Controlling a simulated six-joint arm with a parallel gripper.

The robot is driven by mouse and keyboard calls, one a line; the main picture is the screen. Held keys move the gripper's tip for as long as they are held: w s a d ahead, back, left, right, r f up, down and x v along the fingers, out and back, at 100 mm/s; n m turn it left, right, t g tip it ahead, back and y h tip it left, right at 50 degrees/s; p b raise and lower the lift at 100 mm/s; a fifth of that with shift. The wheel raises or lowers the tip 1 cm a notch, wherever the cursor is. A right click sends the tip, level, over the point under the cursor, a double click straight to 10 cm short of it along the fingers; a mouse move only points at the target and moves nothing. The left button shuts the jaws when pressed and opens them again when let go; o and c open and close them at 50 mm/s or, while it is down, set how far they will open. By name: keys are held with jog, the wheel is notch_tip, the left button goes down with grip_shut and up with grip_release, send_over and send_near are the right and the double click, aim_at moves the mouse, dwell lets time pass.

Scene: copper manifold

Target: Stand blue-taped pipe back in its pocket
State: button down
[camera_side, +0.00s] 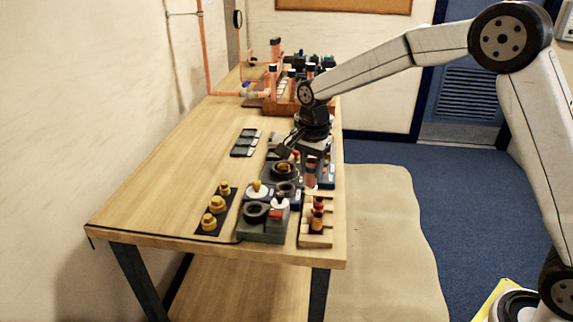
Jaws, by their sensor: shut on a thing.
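My gripper (315,165) points down over the right side of the wooden table. It is shut on a copper-coloured pipe (310,180), held upright just behind the wooden rack. The pipe is small and partly hidden by the fingers, so I cannot make out its tape colour or whether its lower end is clear of the things below. The pale wooden rack (306,238) with pockets stands near the table's front right corner. Short copper pieces with red and dark bands (318,216) stand in it. I cannot tell which pocket is empty.
A grey fixture block (262,236) with round dark and white parts sits left of the rack. A dark mat with brass fittings (214,205) lies further left. Dark flat pads (245,143) lie mid-table. A copper manifold (290,98) stands at the back. The left table area is clear.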

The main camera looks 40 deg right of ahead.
jog(key=s+d+m, duration=0.1)
jog(key=s+d, duration=0.5)
jog(key=s, duration=0.3)
jog(key=shift+s+d+r+m, duration=0.15)
jog(key=shift+s+d+m, duration=0.1)
jog(key=shift+s+m, duration=0.1)
jog(key=shift+w+d+f, duration=0.15)
jog(key=shift+w+f, duration=1.4)
jog(key=shift+w, duration=0.7)
jog(key=shift+w+d+f, duration=0.1)
jog(key=shift+w+f, duration=1.5)
jog(key=shift+w, duration=0.65)
jog(key=shift+w+d+f, duration=0.15)
jog(key=shift+w+f, duration=1.4)
jog(key=shift+w, duration=0.7)
jog(key=shift+w+f, duration=0.1)
jog(key=shift+f, duration=0.1)
jog(key=shift+w+f, duration=0.15)
jog(key=shift+f, duration=1.5)
